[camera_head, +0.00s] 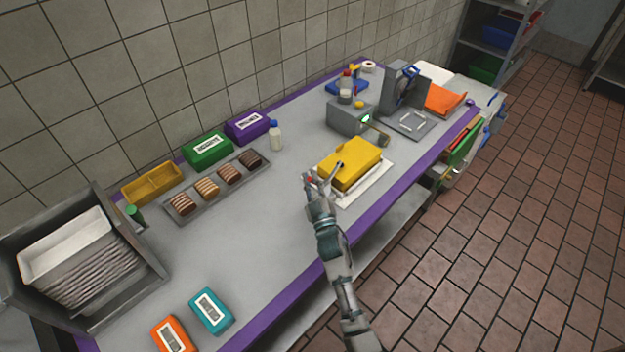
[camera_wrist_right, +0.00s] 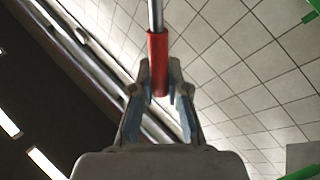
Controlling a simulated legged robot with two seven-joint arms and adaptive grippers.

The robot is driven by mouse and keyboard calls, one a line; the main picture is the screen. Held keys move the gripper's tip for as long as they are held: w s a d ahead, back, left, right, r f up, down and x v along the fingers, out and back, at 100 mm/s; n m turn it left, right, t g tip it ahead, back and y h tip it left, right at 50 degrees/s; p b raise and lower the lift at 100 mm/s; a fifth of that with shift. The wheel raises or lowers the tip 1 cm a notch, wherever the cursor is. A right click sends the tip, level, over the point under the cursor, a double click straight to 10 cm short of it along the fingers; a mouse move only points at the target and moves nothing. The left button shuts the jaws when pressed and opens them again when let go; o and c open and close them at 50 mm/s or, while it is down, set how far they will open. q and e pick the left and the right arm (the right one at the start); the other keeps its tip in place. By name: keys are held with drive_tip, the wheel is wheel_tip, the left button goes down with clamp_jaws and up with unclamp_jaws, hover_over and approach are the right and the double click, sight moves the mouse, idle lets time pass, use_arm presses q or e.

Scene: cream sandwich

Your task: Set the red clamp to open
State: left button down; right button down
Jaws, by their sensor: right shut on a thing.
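The red clamp handle (camera_wrist_right: 158,55) is a red sleeve on a thin metal rod that runs up out of the right wrist view. My right gripper (camera_wrist_right: 158,88) is shut on the lower part of this sleeve, with a finger on either side. In the head view my right gripper (camera_head: 318,184) is at the left corner of a yellow block (camera_head: 350,165) on a white tray (camera_head: 372,188). A small bit of red shows at its fingers; most of the handle is hidden there. My left gripper is not in view.
A grey machine (camera_head: 352,117) and a grey press-like stand (camera_head: 405,90) are behind the yellow block. A tray of sandwiches (camera_head: 216,186), a white bottle (camera_head: 276,136) and coloured boxes line the wall side. The table's middle left is clear.

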idle(0.4)
drive_tip(key=c, duration=1.1)
unclamp_jaws()
drive_tip(key=shift+a, duration=0.15)
drive_tip(key=shift+c, duration=0.2)
drive_tip(key=v, duration=1.2)
drive_tip(key=shift+f, duration=0.1)
